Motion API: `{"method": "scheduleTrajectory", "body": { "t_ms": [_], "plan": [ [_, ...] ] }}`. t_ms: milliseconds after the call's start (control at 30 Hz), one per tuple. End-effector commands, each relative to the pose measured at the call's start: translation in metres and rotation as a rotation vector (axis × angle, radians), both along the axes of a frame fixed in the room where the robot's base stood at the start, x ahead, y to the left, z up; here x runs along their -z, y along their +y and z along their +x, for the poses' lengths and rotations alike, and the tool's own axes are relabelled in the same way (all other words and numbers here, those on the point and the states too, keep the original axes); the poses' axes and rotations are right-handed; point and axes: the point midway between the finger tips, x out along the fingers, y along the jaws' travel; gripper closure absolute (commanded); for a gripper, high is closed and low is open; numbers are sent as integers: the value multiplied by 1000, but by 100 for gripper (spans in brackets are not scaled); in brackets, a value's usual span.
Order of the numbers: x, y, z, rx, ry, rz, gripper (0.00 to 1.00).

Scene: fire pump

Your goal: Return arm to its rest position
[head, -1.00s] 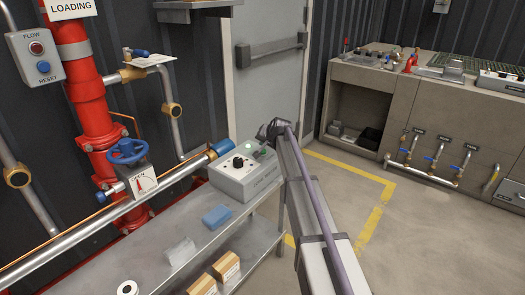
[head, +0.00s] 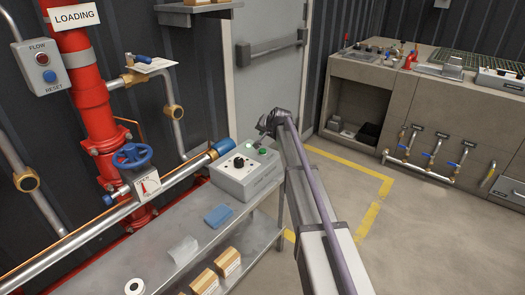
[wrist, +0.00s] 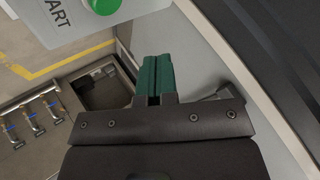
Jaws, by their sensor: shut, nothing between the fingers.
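My arm reaches from the lower right of the head view up to the control box (head: 245,176) at the end of the metal bench. My gripper (head: 262,127) is at the box's far right corner in the head view, small and partly hidden by my own wrist. In the wrist view my gripper (wrist: 154,70) shows its two green fingers pressed together, with nothing between them. A green START button (wrist: 103,5) on a light panel is just beyond the fingertips, at the top edge. Fingers and button are apart in that picture.
A red pipe (head: 92,105) with a blue handwheel (head: 132,156) stands at the left. The bench (head: 150,245) holds a blue sponge-like block (head: 218,215) and a tape roll. A sink counter (head: 400,110) with taps is at the right. Open floor lies between.

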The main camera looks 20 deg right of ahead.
Motion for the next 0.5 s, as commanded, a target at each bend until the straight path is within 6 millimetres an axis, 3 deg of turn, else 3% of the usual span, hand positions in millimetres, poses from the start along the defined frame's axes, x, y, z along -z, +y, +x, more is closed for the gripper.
{"method": "scheduleTrajectory", "body": {
  "t_ms": [167, 233, 267, 367, 500],
  "plan": [
    [3, 1, -3, -22, 19, -12, 100],
    [11, 5, -25, -73, 89, -46, 100],
    [15, 8, -43, -95, 125, -62, 100],
    [31, 25, -123, -196, 270, -132, 100],
    [46, 61, -255, -350, 482, -232, 100]
  ]
}}
